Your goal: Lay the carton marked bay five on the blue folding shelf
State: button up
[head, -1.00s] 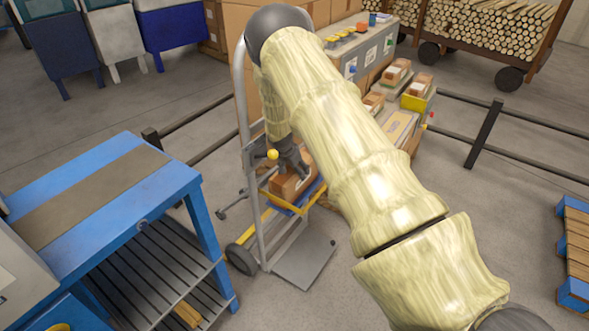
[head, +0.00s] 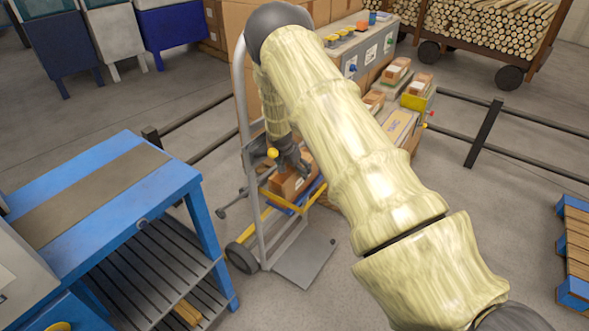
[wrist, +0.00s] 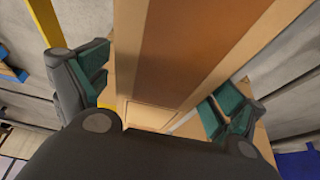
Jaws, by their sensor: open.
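A brown carton (head: 284,187) rests on the blue folding shelf (head: 285,207), which has yellow side bars and is fixed to the grey hand truck. I cannot read a bay mark on this carton. My gripper (head: 292,163) is just above the carton in the head view, and the arm comes down to it from behind. In the wrist view my gripper (wrist: 162,95) is open, with green-padded fingers on either side of the carton (wrist: 180,60). A darker band runs along its top. Whether the pads touch it is unclear.
Several similar cartons (head: 398,71) stand on the grey bench behind, one in a yellow holder (head: 418,101). A blue table (head: 100,190) with a slatted lower shelf is at left. Dark rails (head: 485,135) run behind. A pallet (head: 577,250) lies at right; floor between is clear.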

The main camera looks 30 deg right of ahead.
jog(key=shift+b+v, duration=0.45)
jog(key=shift+v, duration=3.3)
jog(key=shift+c, duration=0.3)
